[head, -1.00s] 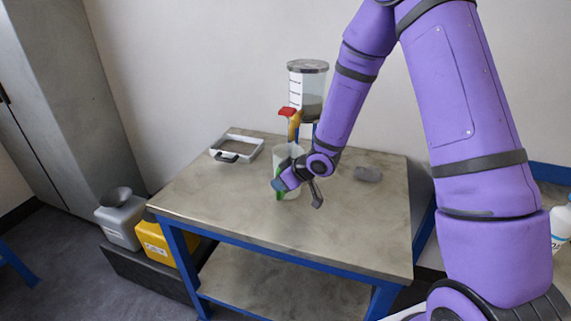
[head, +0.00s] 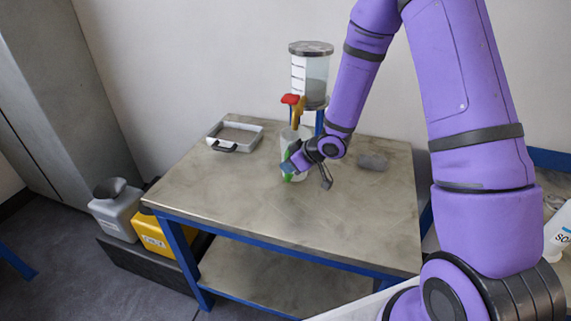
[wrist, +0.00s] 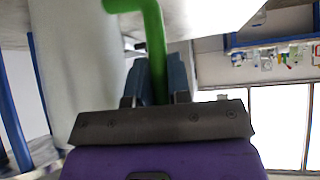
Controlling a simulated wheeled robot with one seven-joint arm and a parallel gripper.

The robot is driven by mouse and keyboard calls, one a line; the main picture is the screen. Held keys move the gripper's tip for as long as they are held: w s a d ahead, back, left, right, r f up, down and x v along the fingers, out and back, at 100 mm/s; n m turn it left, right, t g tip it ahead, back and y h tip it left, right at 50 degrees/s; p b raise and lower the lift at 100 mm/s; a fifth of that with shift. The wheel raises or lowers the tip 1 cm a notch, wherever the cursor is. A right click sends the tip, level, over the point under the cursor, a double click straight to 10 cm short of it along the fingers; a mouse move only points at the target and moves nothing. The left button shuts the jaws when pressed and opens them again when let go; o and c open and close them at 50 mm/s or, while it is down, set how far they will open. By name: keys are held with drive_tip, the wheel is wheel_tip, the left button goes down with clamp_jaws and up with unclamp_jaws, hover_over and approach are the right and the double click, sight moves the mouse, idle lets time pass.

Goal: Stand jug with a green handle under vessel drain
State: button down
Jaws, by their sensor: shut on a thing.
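The jug (head: 287,143) is pale and translucent with a green handle (head: 288,177). It stands upright, close in front of the vessel, partly hidden by my gripper. I cannot tell whether its base touches the table. The vessel (head: 316,82) is a clear cylinder with a grey lid and grey contents. Its drain (head: 298,112) has a yellow body and a red lever (head: 290,99), just above the jug's top. My gripper (head: 290,168) is shut on the green handle. In the wrist view the handle (wrist: 154,45) runs down between the two blue-grey fingers (wrist: 158,80).
The table (head: 250,210) has a clear front half. Grey (head: 118,212) and yellow (head: 150,237) canisters stand on the left below.

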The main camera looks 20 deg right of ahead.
drive_tip(key=shift+d+f, duration=0.15)
drive_tip(key=shift+f, duration=0.1)
drive_tip(key=c, duration=1.1)
unclamp_jaws()
drive_tip(key=shift+f, duration=0.15)
drive_tip(key=shift+o, duration=0.2)
